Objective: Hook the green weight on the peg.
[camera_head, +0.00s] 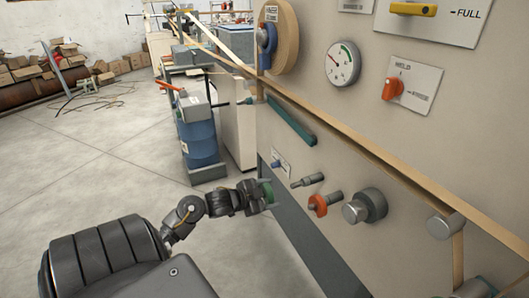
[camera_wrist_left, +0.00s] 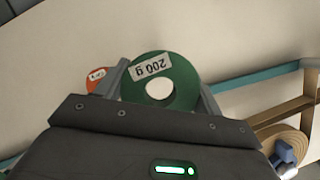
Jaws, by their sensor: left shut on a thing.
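The green weight (camera_wrist_left: 183,82) is a ring with a centre hole and a "200 g" label. In the left wrist view it sits between the two fingers of my left gripper, which is shut on it. In the head view my left gripper (camera_head: 263,193) holds the green weight (camera_head: 267,187) close to the panel's lower left, left of the pegs. A bare grey peg (camera_head: 308,180) sticks out of the panel. Below it an orange weight (camera_head: 318,206) hangs on another peg (camera_head: 334,197). The orange weight also shows in the left wrist view (camera_wrist_left: 97,76). My right gripper is out of view.
A large grey round knob (camera_head: 366,206) is right of the pegs. A blue switch (camera_head: 276,164) is on the panel above my left gripper. A teal bar (camera_head: 291,121) and a slanted tan strip (camera_head: 370,148) run above the pegs.

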